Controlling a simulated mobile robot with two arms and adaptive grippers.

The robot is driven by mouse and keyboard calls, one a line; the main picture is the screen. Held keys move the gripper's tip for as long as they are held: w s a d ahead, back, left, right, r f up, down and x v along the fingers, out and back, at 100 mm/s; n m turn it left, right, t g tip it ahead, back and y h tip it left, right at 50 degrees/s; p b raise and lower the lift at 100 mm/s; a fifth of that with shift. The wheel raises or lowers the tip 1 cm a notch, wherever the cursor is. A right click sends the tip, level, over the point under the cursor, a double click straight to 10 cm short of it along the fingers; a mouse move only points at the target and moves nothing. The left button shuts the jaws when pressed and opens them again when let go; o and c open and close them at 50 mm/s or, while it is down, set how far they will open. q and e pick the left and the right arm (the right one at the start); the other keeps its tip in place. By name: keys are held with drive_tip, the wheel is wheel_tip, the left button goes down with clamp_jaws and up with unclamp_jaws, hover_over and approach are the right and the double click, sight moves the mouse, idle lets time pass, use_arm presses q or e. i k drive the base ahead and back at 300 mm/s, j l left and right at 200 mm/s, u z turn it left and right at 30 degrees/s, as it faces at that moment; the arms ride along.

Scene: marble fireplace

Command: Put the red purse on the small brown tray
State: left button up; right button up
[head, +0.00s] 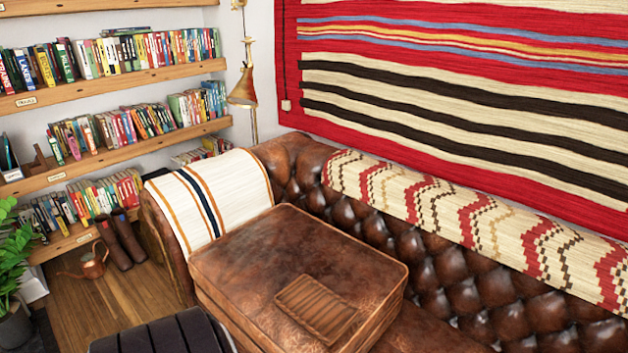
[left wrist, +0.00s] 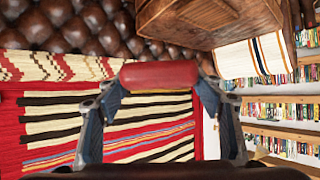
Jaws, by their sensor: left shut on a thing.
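The red purse (left wrist: 159,74) shows in the left wrist view as a smooth red, rounded oblong. My left gripper (left wrist: 160,82) is shut on it, with one finger at each end, and holds it up in front of the sofa. The small brown tray (head: 317,306) lies in the head view on the brown leather cushion, near its front right part. It is rectangular with a ribbed surface, and I see nothing on it. The purse and left gripper are outside the head view. My right gripper is in neither view.
The thick leather cushion (head: 285,250) sits on a tufted sofa (head: 450,275). A striped white cloth (head: 215,195) covers the armrest, and a patterned blanket (head: 480,220) lies along the backrest. Bookshelves (head: 115,85) stand at the left. A dark ribbed seat (head: 165,335) is in front.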

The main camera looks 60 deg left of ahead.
sight(300, 296)
drive_tip(key=j+z, duration=0.1)
drive_tip(key=j, duration=0.45)
drive_tip(key=k+j+z, duration=0.1)
drive_tip(key=j, duration=0.45)
drive_tip(key=k+j+z, duration=0.1)
drive_tip(key=j, duration=0.45)
drive_tip(key=k+j, duration=0.2)
drive_tip(key=j, duration=0.35)
drive_tip(key=k+j+z, duration=0.15)
drive_tip(key=j, duration=0.4)
drive_tip(key=k+j+z, duration=0.1)
drive_tip(key=j, duration=0.45)
drive_tip(key=k+j+z, duration=0.1)
drive_tip(key=j, duration=0.4)
drive_tip(key=k+j+z, duration=0.1)
drive_tip(key=k+j, duration=0.2)
drive_tip(key=j, duration=0.2)
